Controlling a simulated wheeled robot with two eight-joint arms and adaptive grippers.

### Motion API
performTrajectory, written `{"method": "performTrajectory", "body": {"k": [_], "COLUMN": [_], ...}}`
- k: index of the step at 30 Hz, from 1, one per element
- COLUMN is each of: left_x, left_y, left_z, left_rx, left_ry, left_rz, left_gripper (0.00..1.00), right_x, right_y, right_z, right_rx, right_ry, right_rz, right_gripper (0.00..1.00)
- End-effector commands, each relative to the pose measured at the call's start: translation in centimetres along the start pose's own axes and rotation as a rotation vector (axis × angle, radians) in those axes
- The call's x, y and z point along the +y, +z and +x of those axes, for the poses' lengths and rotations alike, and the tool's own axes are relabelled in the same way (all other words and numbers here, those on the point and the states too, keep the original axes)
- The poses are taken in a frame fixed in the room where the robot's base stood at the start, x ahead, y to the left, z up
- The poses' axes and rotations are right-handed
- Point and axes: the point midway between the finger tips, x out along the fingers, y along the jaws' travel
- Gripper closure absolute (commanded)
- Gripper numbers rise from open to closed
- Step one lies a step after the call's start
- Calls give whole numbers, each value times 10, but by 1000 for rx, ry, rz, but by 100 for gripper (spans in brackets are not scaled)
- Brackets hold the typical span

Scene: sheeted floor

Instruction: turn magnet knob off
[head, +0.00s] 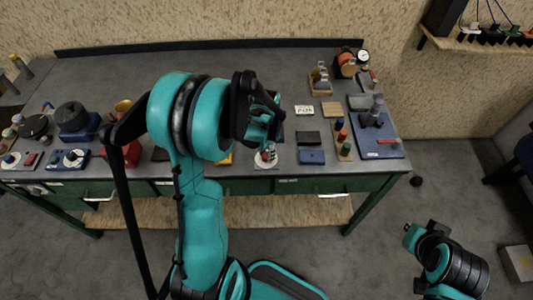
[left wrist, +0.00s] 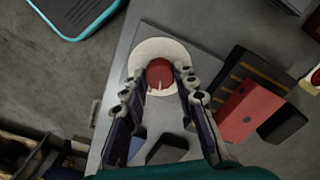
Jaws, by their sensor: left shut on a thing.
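The red knob (left wrist: 160,74) sits in the middle of a white round disc (left wrist: 150,48) on a grey plate, seen in the left wrist view. In the head view the white disc (head: 262,163) lies near the bench's front edge. My left gripper (head: 267,143) reaches down over it from the left. In the left wrist view its two fingers (left wrist: 158,84) stand on either side of the red knob, shut on it. The fingers and wrist partly hide the knob in the head view. My right arm shows at the lower right; its gripper is not visible.
A red block (left wrist: 250,110) and dark blocks lie right of the knob in the left wrist view. On the bench (head: 290,75), a blue box (head: 311,157) and a wooden holder with coloured pegs (head: 345,150) stand to the right. A blue-based vise (head: 380,146) stands farther right.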

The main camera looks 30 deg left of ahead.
Motion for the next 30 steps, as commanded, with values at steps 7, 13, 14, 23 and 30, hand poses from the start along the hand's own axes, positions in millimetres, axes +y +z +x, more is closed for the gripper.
{"method": "performTrajectory", "body": {"k": [7,13,14,23,30], "left_x": [0,0,0,0,0], "left_y": [0,0,0,0,0], "left_z": [1,1,1,1,0], "left_rx": [0,0,0,0,0], "left_ry": [0,0,0,0,0], "left_rz": [-233,-423,-451,-734,-934], "left_gripper": [100,100,100,100,100], "right_x": [0,0,0,0,0], "right_y": [4,6,6,9,10], "right_z": [5,8,8,12,14], "right_rx": [0,0,0,0,0], "right_ry": [0,0,0,0,0], "right_rz": [0,0,0,0,0], "right_gripper": [100,100,100,100,100]}}
